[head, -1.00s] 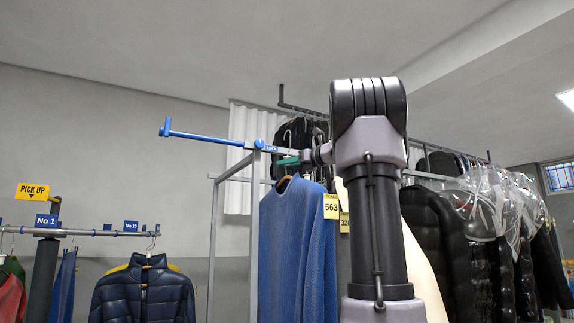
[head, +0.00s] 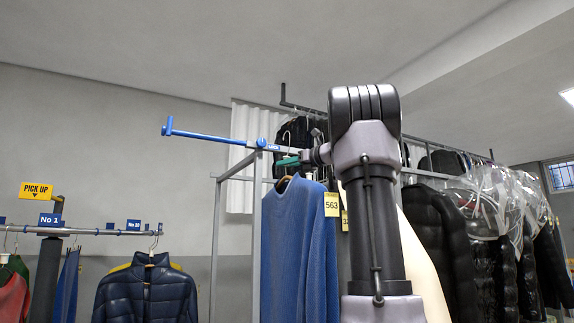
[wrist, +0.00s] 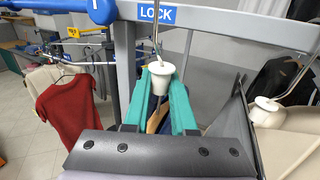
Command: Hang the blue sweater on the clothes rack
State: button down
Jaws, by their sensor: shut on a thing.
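The blue sweater (head: 297,245) hangs upright on a wooden hanger in the head view, beside and below the rack's rail. My gripper (head: 288,161), with green fingers, is at the top of the hanger. In the wrist view my gripper (wrist: 160,95) is shut on the white cone-shaped collar (wrist: 161,77) below the hanger's metal hook (wrist: 157,28). The clothes rack (head: 258,148) has a grey frame and a blue rod. Its rail with the LOCK label (wrist: 157,15) is close to the hook. I cannot tell whether the hook sits over the rail. The wrist view barely shows the sweater.
Dark garments (head: 440,230), some in plastic, hang at the right. At the left, a lower pick-up rail (head: 100,232) holds a navy puffer jacket (head: 147,290). The rack's blue rod (head: 205,136) sticks out to the left with no garment on it.

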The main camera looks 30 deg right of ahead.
jog(key=shift+w+a+r, duration=0.1)
jog(key=shift+w+a, duration=0.05)
jog(key=shift+w, duration=2.55)
jog(key=shift+f, duration=1.6)
jog(key=shift+f, duration=0.2)
jog(key=c, duration=0.7)
grip_release()
jog(key=shift+o, duration=0.2)
jog(key=shift+f, duration=0.1)
jog(key=v, duration=1.1)
